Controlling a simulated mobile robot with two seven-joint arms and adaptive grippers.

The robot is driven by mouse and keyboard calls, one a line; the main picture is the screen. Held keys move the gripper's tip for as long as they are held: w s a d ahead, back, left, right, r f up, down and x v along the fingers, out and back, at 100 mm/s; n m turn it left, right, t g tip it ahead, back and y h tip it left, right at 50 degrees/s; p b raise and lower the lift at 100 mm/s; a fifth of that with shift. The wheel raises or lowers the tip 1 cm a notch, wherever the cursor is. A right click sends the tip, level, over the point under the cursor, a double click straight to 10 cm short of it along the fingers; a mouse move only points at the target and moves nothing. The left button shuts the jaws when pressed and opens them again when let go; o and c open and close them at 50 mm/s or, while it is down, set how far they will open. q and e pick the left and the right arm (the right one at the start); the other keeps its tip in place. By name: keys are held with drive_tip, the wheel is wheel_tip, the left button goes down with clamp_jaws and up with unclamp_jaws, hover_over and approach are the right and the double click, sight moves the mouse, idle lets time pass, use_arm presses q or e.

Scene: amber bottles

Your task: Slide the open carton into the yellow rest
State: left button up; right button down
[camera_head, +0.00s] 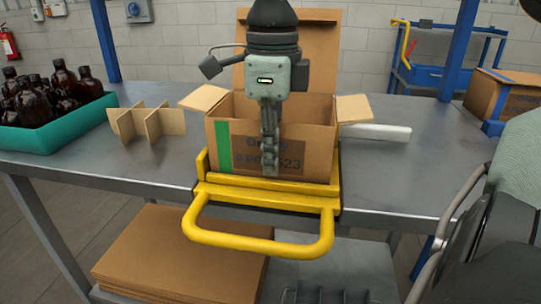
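The open carton (228,135) is brown cardboard with a green stripe and dark print on its front. Its back flap stands up, and its side flaps spread outward. The yellow rest (265,196), with a looped front handle, is at the table's front edge. The carton's lower front is just behind the rest's front bar, with yellow side pieces by its lower corners. I cannot tell if it is fully seated. My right gripper (270,155) points down in front of the carton's face, its fingers seen edge-on. Contact and finger opening are unclear. My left gripper is not in view.
A teal crate (60,131) of amber bottles (62,78) and a cardboard divider (148,122) stand left on the grey table (420,165). A pale bar (375,132) lies right of the carton. Another carton (505,95) is at far right. Flat cardboard (180,255) lies below.

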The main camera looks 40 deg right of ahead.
drive_tip(key=c, duration=1.6)
unclamp_jaws()
drive_tip(key=shift+c, duration=0.2)
drive_tip(key=shift+r, duration=0.1)
wheel_tip(320, 180, up, 12)
drive_tip(key=shift+f, duration=0.1)
